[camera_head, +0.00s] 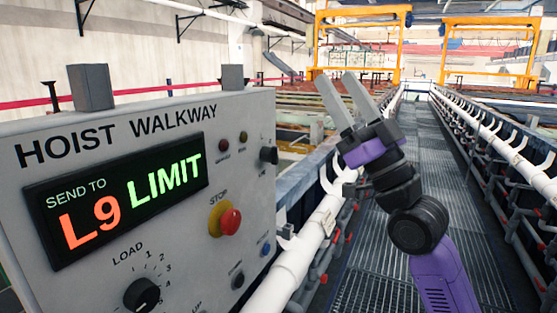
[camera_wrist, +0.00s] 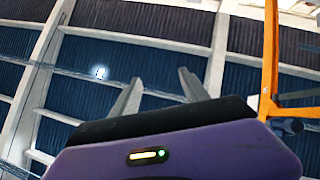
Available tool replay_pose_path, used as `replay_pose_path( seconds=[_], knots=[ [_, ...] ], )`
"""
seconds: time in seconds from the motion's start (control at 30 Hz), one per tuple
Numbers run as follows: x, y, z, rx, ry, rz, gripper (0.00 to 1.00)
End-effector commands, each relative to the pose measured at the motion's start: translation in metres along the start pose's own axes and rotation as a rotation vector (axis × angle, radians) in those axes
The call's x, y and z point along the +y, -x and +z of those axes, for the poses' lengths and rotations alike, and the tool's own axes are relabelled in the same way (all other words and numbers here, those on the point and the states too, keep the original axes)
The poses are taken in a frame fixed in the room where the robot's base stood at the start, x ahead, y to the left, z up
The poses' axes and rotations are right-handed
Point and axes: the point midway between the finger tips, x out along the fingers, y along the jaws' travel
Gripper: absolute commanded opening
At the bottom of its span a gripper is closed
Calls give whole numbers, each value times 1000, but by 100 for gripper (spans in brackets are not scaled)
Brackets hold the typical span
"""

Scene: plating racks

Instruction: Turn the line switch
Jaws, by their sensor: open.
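The grey control panel (camera_head: 165,230) headed HOIST WALKWAY fills the left of the head view. Its display (camera_head: 120,200) reads SEND TO L9 LIMIT. A black rotary knob (camera_head: 142,294) labelled LOAD has numbers around it. Another black knob (camera_head: 268,155) is near the panel's upper right edge, its label too small to read. I cannot tell which control is the line switch. My gripper (camera_head: 337,82) is open and empty, right of the panel and apart from it, fingers pointing up. In the wrist view, my gripper (camera_wrist: 160,78) points at the roof with nothing between its fingers.
A red STOP button (camera_head: 230,221) on a yellow base, a dark button (camera_head: 237,280) and a blue button (camera_head: 265,249) are on the panel. Two grey blocks stand on its top. A white pipe (camera_head: 295,262) runs beside the grated walkway (camera_head: 385,265). Yellow hoist frames (camera_head: 316,45) stand behind.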

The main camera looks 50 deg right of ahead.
Motion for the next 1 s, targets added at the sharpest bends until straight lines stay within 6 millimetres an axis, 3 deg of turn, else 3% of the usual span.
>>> replay_pose_path(
  seconds=[0.17, 0.37, 0.63, 0.8, 1.0],
  knots=[
    [-1, -10, 9, -111, 59, -116, 53],
    [1, -3, 38, -296, 102, -222, 53],
    [10, 36, 98, -617, 100, -323, 53],
    [-2, 68, 137, -784, -3, -367, 53],
    [-8, 75, 146, -833, -47, -382, 53]
  ],
)
